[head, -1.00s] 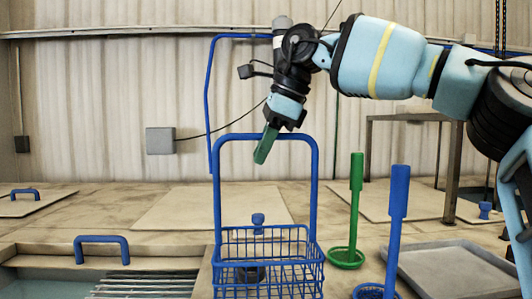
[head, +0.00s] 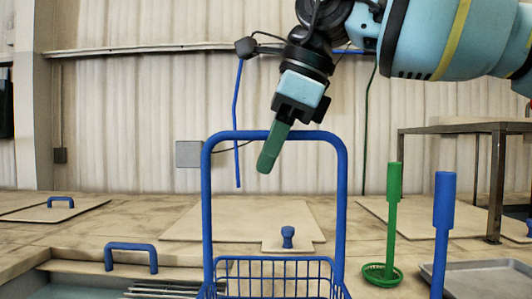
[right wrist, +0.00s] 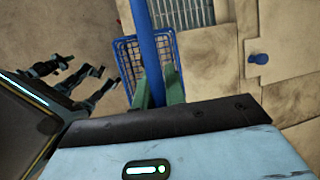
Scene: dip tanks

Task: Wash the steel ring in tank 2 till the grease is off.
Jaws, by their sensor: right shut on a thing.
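My right gripper (head: 268,160) has green fingers, which are shut on the top bar of the tall handle of a blue wire basket (head: 275,262). The handle (head: 207,200) stands roughly upright. In the right wrist view the handle bar runs between the green fingers (right wrist: 158,92), with the basket mesh (right wrist: 129,58) beyond. The basket's lower part is cut off in the head view. I cannot make out the steel ring or its grease now. An open tank with a rack of metal bars (head: 165,291) shows at lower left. My left gripper does not show.
A blue lid handle (head: 131,246) stands beside the open tank. A flat lid with a blue knob (head: 288,236) lies behind the basket. A green-handled strainer (head: 394,210), a blue-handled tool (head: 444,205) and a grey tray (head: 490,276) are at right.

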